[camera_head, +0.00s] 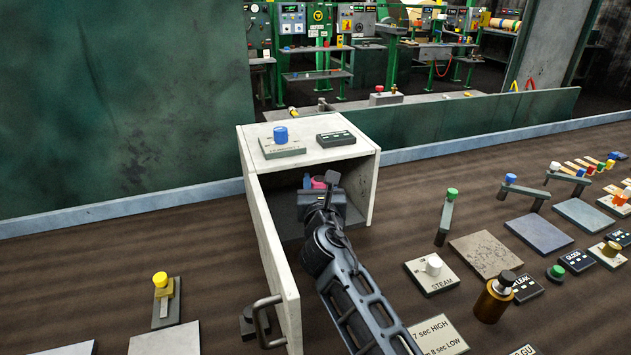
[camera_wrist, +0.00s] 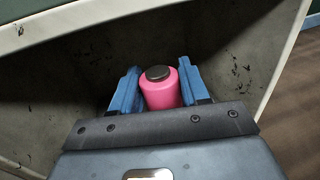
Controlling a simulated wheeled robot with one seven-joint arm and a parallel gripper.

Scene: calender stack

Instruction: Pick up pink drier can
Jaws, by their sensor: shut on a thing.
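The pink drier can (camera_wrist: 159,92) is a small pink bottle shape with a dark round cap. In the wrist view it stands between the two blue fingers of my gripper (camera_wrist: 158,88), which are shut on its sides. In the head view a bit of the pink can (camera_head: 318,184) shows inside the open white cabinet (camera_head: 362,187), mostly hidden behind my wrist. My gripper (camera_head: 314,183) reaches into the cabinet from the front. I cannot tell whether the can's base touches the cabinet floor.
The cabinet door (camera_head: 273,260) stands open to the left of my arm, with a metal handle (camera_head: 268,318). A blue knob (camera_head: 281,135) and a dark label block (camera_head: 336,139) sit on the cabinet top. Levers, plates and a brown bottle (camera_head: 495,298) fill the right side.

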